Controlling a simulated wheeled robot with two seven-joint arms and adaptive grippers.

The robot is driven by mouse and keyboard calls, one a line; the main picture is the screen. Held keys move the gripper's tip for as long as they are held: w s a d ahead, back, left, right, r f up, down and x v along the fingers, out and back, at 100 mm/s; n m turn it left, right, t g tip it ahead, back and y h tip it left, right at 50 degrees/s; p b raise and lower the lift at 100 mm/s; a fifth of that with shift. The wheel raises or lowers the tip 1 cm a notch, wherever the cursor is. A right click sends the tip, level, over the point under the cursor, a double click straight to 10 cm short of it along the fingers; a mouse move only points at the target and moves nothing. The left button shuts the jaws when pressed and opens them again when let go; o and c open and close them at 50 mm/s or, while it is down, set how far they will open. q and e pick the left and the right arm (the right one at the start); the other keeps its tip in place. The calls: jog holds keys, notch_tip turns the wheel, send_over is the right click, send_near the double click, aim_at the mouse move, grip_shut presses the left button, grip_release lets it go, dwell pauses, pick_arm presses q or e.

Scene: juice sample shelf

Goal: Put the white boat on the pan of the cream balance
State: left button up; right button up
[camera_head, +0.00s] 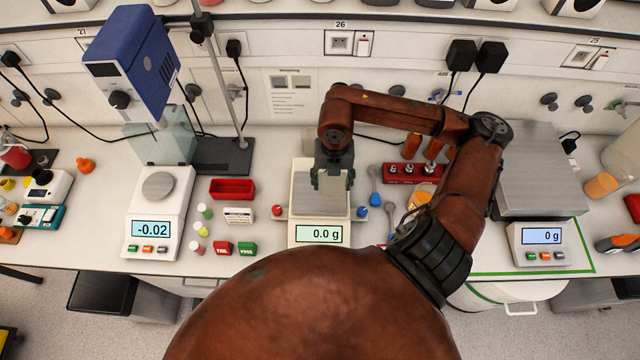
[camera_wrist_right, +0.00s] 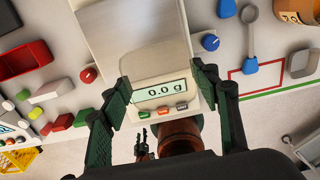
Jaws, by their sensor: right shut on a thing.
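The cream balance (camera_head: 306,178) stands at the middle of the bench with a grey square pan (camera_head: 310,203); its display reads 0.0 g. My right gripper (camera_head: 333,183) is over the pan, fingers pointing down. In the right wrist view its two dark green fingers (camera_wrist_right: 162,72) stand well apart, shut on a wide pale thing, which I take as the white boat (camera_wrist_right: 150,60). It blends with the pale balance behind it, so its outline and height above the pan are hard to tell. My left gripper is not in view.
A red tray (camera_head: 232,188), small vials and red and green blocks lie left of the balance. Blue-handled spoons (camera_head: 375,198) and a red weight rack (camera_head: 410,172) are at its right. Other balances stand left (camera_head: 158,187) and right (camera_head: 540,180).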

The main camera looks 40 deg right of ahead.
aim_at(323, 180)
jog(key=w+f, duration=0.1)
jog(key=f, duration=0.1)
jog(key=w+f, duration=0.2)
jog(key=shift+w+a+f+p, duration=0.1)
jog(key=shift+w+a+p, duration=0.1)
jog(key=shift+w+p, duration=0.15)
jog(key=shift+w+f, duration=0.35)
jog(key=shift+f, duration=0.1)
jog(key=f, duration=0.1)
jog(key=f+p, duration=0.1)
jog(key=f, duration=0.1)
jog(key=shift+w+p, duration=0.25)
jog(key=shift+p, duration=0.05)
jog(key=shift+f, duration=0.5)
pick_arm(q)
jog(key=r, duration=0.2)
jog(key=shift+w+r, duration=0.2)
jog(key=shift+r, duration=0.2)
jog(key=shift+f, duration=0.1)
pick_arm(e)
jog(key=shift+f, duration=0.1)
jog(key=o, duration=0.9)
jog(key=shift+o, duration=0.2)
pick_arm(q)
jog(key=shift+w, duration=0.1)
